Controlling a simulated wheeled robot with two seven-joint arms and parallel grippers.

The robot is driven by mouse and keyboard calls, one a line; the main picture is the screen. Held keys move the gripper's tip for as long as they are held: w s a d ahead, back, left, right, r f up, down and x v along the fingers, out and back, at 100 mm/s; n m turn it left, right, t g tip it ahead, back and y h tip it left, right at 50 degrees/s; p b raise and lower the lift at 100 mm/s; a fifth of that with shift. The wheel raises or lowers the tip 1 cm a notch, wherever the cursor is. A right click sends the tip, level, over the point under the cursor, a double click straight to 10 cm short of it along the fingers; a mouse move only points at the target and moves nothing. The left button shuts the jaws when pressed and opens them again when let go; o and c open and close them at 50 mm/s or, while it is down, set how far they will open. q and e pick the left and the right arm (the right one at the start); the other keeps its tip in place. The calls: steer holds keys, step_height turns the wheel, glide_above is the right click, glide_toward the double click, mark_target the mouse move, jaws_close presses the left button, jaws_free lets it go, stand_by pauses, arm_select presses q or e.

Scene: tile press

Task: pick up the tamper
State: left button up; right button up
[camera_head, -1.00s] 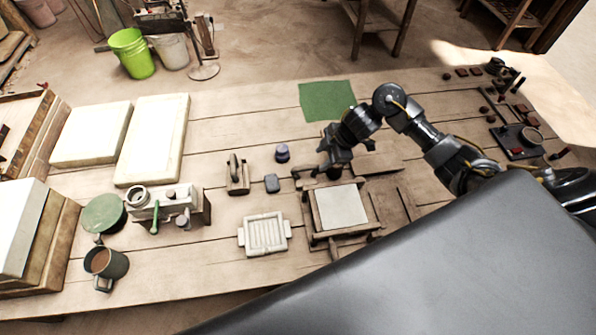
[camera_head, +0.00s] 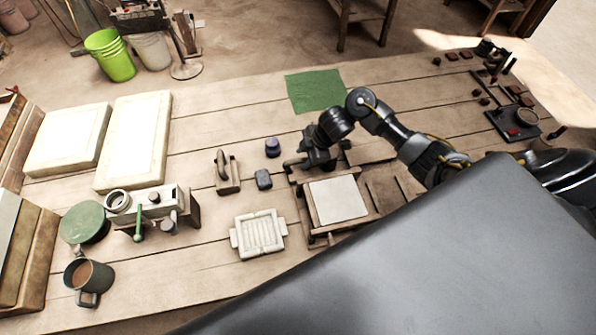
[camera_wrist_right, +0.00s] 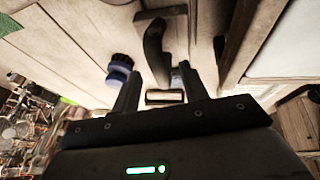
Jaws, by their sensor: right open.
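A wooden block with an upright dark handle, which looks like the tamper (camera_head: 228,175), stands on the table left of centre in the head view. Its dark curved handle also shows ahead of the fingers in the right wrist view (camera_wrist_right: 155,48). My right gripper (camera_head: 290,167) is open and empty, to the right of the tamper and apart from it. In the wrist view a small grey block (camera_wrist_right: 164,97) appears between the fingertips; it lies on the table between gripper and tamper (camera_head: 263,179). My left gripper is not in view.
A slatted pale tray (camera_head: 235,242) and a wooden press frame with a pale tile (camera_head: 338,200) lie in front. A metal device with a green lever (camera_head: 150,200) stands left of the tamper.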

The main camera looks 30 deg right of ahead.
mark_target(298, 167)
steer(key=shift+x, duration=2.65)
steer(key=shift+d, duration=0.15)
steer(key=shift+w, duration=0.1)
jaws_close()
